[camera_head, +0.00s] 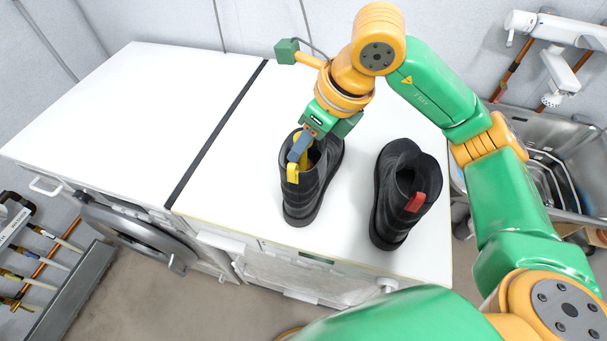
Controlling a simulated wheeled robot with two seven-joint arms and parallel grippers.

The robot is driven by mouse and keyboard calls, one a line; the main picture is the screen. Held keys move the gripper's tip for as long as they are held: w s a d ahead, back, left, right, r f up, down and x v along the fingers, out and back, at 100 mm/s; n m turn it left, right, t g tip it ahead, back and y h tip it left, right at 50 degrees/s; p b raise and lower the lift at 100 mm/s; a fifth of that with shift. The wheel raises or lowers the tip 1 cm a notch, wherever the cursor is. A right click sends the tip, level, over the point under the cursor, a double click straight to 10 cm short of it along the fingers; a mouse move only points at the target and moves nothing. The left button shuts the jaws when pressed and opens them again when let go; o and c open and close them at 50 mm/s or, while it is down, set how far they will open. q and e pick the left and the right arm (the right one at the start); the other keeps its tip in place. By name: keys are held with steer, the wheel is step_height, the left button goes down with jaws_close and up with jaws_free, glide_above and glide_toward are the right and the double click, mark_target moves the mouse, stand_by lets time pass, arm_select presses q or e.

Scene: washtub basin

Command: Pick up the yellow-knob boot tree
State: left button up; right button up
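A black boot with a yellow pull tab (292,173) stands on the white worktop in the middle of the head view. My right gripper (301,146) points down at this boot's opening, with a blue-grey finger at its rim. A small yellow piece (307,141) shows beside the finger; I cannot tell whether it is the boot tree's knob. The gripper hides much of the opening, and I cannot tell whether its fingers are open or shut. A second black boot (391,225) with a red tab stands to the right. My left gripper is not in view.
The white worktop (140,95) is clear on the left, with a dark seam across it. A front-loading washer door (130,235) is below. A metal sink (580,150) with a tap is at right. A rack (75,290) with several rods stands at lower left.

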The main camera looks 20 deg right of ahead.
jaws_close()
stand_by(1.1)
